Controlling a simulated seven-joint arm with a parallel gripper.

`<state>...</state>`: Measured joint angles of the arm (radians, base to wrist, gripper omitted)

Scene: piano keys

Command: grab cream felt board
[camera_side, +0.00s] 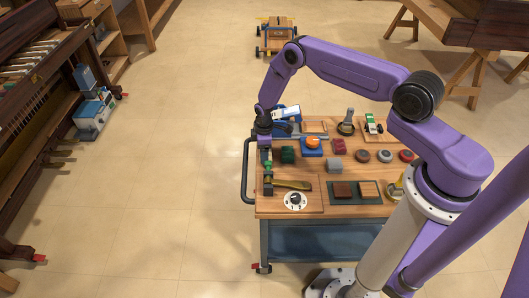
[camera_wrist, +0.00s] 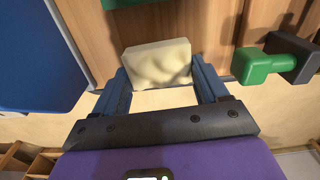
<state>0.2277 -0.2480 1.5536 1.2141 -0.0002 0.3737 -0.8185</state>
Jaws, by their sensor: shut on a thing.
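The cream felt board (camera_wrist: 158,60) is a pale block with a wavy front face. It sits between the two blue fingers of my gripper (camera_wrist: 158,72) in the wrist view, with a finger against each end. My gripper is shut on it. Wood planks show just behind the board; I cannot tell whether it touches them. In the side view, my gripper (camera_side: 264,142) is at the left edge of the work cart, and I cannot make out the board there.
The cart's wooden top (camera_side: 325,208) carries several small items, including an orange-topped blue block (camera_side: 312,145) and a white round disc (camera_side: 295,201). A green and dark grey tool (camera_wrist: 258,66) lies close right of my gripper. A blue panel (camera_wrist: 38,60) is at the left.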

